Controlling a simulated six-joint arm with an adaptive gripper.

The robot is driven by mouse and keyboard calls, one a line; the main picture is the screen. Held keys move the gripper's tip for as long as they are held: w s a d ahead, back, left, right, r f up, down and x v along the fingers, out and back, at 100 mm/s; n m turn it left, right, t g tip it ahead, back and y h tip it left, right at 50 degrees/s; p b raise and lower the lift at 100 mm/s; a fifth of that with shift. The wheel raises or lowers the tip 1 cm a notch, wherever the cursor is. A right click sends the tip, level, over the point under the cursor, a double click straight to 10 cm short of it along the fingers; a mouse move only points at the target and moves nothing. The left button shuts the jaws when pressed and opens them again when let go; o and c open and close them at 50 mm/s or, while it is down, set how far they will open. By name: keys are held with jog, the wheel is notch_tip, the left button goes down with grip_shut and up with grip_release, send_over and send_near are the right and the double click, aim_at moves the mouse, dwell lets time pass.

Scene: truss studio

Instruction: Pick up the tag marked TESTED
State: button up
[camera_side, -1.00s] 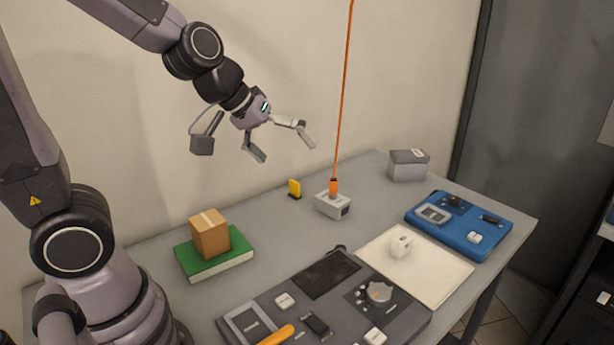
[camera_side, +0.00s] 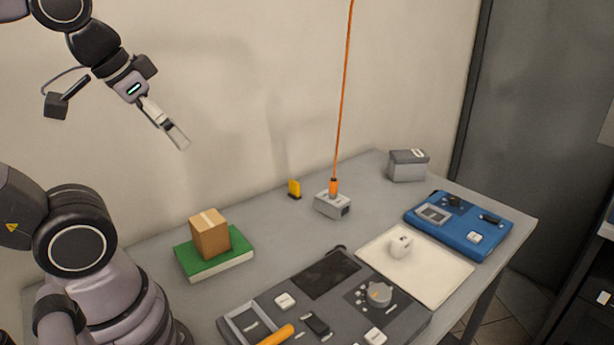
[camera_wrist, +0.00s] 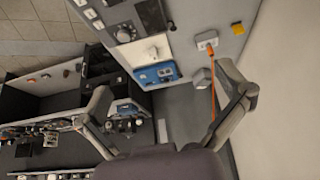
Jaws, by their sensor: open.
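No lettering is readable, so I cannot tell which piece is the tag marked TESTED. Small pale blocks lie on the dark panel (camera_side: 300,283), one near its upper left (camera_side: 285,300) and one near its front right (camera_side: 375,337). Another pale block (camera_side: 474,237) is on the blue panel (camera_side: 455,245). A small yellow upright piece (camera_side: 294,188) stands at the table's back edge. My gripper (camera_side: 172,130) is high above the table's left part, clear of everything. In the wrist view my gripper (camera_wrist: 165,85) has its fingers wide apart with nothing between them.
A cardboard box (camera_side: 210,234) sits on a green book (camera_side: 215,262). An orange cable (camera_side: 342,100) hangs down to a grey block (camera_side: 332,204). A white object (camera_side: 400,246) is on a pale sheet (camera_side: 425,282). A grey box (camera_side: 408,168) stands at the back right.

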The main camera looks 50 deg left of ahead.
dwell(0.3)
jog(key=c, duration=0.4)
jog(key=shift+o, duration=0.2)
